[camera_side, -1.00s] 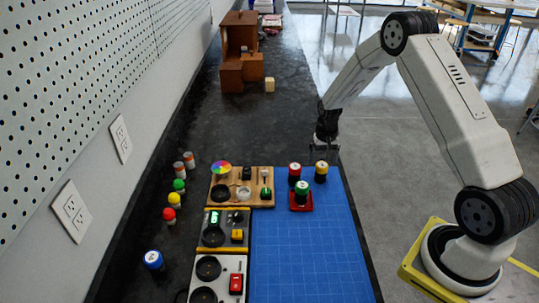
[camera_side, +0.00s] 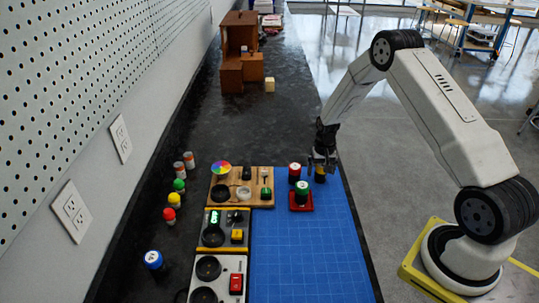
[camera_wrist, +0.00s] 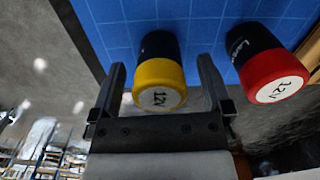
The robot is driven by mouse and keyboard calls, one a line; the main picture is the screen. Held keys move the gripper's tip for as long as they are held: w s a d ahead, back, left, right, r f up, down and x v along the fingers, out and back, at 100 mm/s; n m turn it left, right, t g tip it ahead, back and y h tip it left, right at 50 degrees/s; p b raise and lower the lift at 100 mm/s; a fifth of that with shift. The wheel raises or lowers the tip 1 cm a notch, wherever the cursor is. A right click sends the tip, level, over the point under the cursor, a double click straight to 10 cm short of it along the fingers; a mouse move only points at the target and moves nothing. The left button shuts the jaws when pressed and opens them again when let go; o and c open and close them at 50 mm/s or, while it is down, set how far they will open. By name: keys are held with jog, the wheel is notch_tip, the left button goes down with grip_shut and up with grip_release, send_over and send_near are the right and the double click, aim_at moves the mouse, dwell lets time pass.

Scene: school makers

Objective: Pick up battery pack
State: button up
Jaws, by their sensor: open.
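A yellow-topped battery pack (camera_wrist: 160,88) with a black body and a 12V label stands on the blue mat (camera_side: 300,255). In the wrist view it is between the two fingers of my gripper (camera_wrist: 161,75), which is open. In the side view my gripper (camera_side: 321,161) is over the yellow pack (camera_side: 320,177) and partly hides it. A red-topped battery pack (camera_wrist: 275,72), also marked 12V, stands just right of my fingers. It also shows in the side view (camera_side: 295,172). A green-topped pack (camera_side: 302,188) is on a red square base (camera_side: 301,206).
A wooden board (camera_side: 243,200), a grey tray (camera_side: 223,240) and a white tray (camera_side: 217,284) with parts line the mat's left side. Several small coloured containers stand by the wall, with a blue-topped one (camera_side: 154,261) nearer. The mat's near part is clear.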

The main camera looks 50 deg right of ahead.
dwell(0.3)
grip_shut()
jog(key=shift+r, duration=0.2)
jog(key=shift+r, duration=0.85)
jog(key=s+a+r, duration=0.5)
jog(key=s+r, duration=0.6)
jog(key=s, duration=0.2)
dwell(0.4)
